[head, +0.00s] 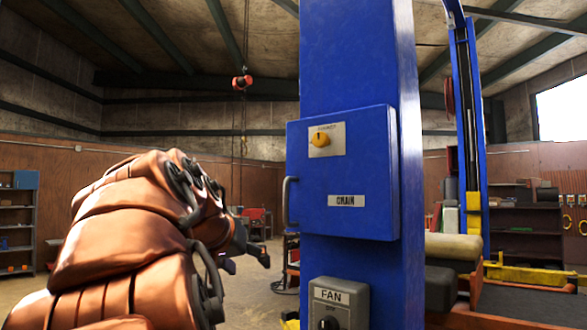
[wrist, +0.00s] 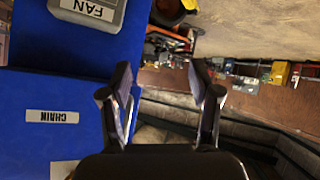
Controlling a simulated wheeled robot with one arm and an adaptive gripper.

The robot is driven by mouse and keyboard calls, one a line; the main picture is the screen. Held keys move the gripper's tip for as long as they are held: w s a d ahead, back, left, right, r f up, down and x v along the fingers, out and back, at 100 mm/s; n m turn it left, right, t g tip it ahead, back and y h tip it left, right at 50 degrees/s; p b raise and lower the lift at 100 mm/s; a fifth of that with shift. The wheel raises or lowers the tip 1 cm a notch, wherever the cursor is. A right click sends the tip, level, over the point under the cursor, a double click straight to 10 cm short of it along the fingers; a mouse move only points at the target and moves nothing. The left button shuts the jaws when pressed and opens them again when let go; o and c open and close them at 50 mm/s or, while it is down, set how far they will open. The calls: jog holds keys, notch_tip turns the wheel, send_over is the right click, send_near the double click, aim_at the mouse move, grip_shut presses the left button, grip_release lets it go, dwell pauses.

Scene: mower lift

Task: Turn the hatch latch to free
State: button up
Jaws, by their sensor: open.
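The hatch (head: 345,225) is a blue box door labelled CHAIN on the blue column; it looks shut. Its latch is a yellow round knob (head: 320,140) on a pale plate near the top, with a dark mark pointing about straight up. The plate's lettering is too small to read surely. A grey handle (head: 289,203) stands at the door's left edge. My gripper (head: 247,262) is left of and below the hatch, apart from it. In the wrist view my gripper (wrist: 162,73) is open and empty; the hatch (wrist: 50,95) appears upside down at left, its knob not visible.
A grey FAN switch box (head: 339,300) is on the column below the hatch. A second blue column (head: 467,130) and yellow lift parts (head: 530,274) stand at right. An orange hook block (head: 242,82) hangs behind. The floor left of the column looks open.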

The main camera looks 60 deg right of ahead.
jog(key=s+d+r+m+g+h, duration=0.1)
jog(key=s+d+r+m+h, duration=0.1)
jog(key=r, duration=0.4)
jog(key=s+d+r+m+g+h, duration=0.1)
jog(key=s+d+r, duration=0.1)
jog(key=r, duration=0.5)
jog(key=m+g+h+p, duration=0.2)
jog(key=m+g+h, duration=0.1)
jog(key=m, duration=0.1)
send_near(319, 137)
jog(key=x, duration=0.2)
jog(key=p+x, duration=0.2)
jog(key=x, duration=0.4)
jog(key=shift+d, duration=0.35)
jog(key=shift+s+d+f, duration=0.1)
jog(key=shift+d+f, duration=0.05)
jog(key=shift+d, duration=0.3)
jog(key=c, duration=1.1)
